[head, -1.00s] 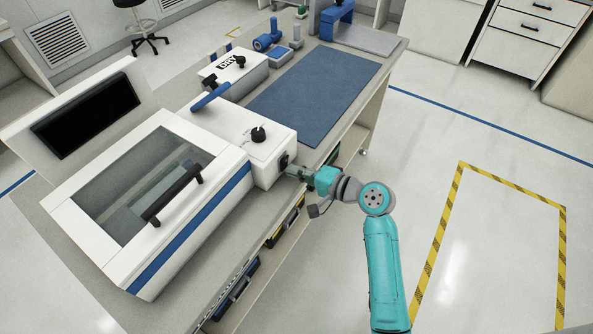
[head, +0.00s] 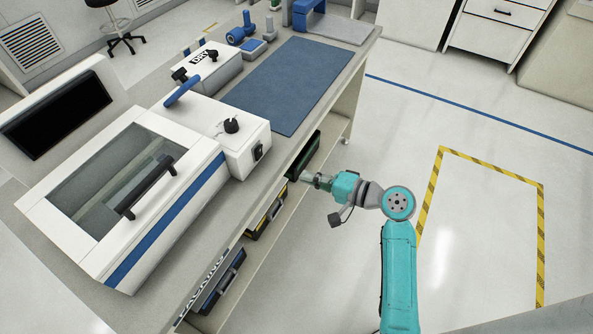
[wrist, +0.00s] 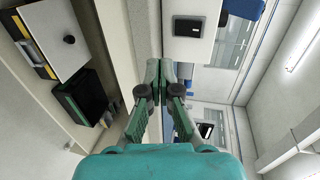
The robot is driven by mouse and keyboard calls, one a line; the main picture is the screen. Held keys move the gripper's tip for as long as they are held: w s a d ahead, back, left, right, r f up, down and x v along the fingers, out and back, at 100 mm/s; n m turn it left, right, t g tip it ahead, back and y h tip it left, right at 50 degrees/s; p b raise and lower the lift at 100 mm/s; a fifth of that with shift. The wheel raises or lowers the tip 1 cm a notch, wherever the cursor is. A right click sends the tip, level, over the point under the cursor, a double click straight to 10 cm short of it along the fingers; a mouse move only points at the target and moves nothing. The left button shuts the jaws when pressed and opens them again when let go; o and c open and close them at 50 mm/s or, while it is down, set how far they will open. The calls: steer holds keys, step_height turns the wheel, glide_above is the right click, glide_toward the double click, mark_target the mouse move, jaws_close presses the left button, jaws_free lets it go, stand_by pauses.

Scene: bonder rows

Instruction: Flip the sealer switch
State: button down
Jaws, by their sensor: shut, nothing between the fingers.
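The sealer (head: 205,176) is a white machine with a windowed lid and blue stripe, on the bench at left in the head view. A white control box (head: 240,165) adjoins it, with a black knob on top. A small black switch (head: 259,152) is on the box's right end face; its position is too small to tell. My gripper (head: 308,178) is right of the switch and apart from it, beside the bench edge. In the wrist view my gripper (wrist: 158,72) has its fingertips together with nothing between them. I cannot make out the switch there.
A box labelled DRY (head: 208,66) and a blue mat (head: 290,85) are farther back on the bench. Bins, including a dark green one (wrist: 82,97), sit on the shelf below. The floor to the right is open, with yellow-black tape (head: 490,165).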

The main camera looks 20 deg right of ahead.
steer(key=shift+s+d, duration=0.4)
steer(key=shift+s, duration=0.2)
steer(key=s+a+f+n+h, duration=0.1)
steer(key=s+a+f+h, duration=0.1)
steer(key=s+f+h, duration=0.5)
steer(key=s+a+f+h, duration=0.15)
steer(key=s+f, duration=0.35)
steer(key=s, duration=0.7)
steer(key=s+a+r+n+t, duration=0.1)
steer(key=s+r+n+t, duration=0.1)
steer(key=s+r+n, duration=0.7)
steer(key=s+r, duration=0.3)
steer(key=s, duration=0.5)
steer(key=shift+a+n, duration=0.35)
steer(key=shift+n, duration=0.05)
steer(key=shift+h, duration=0.25)
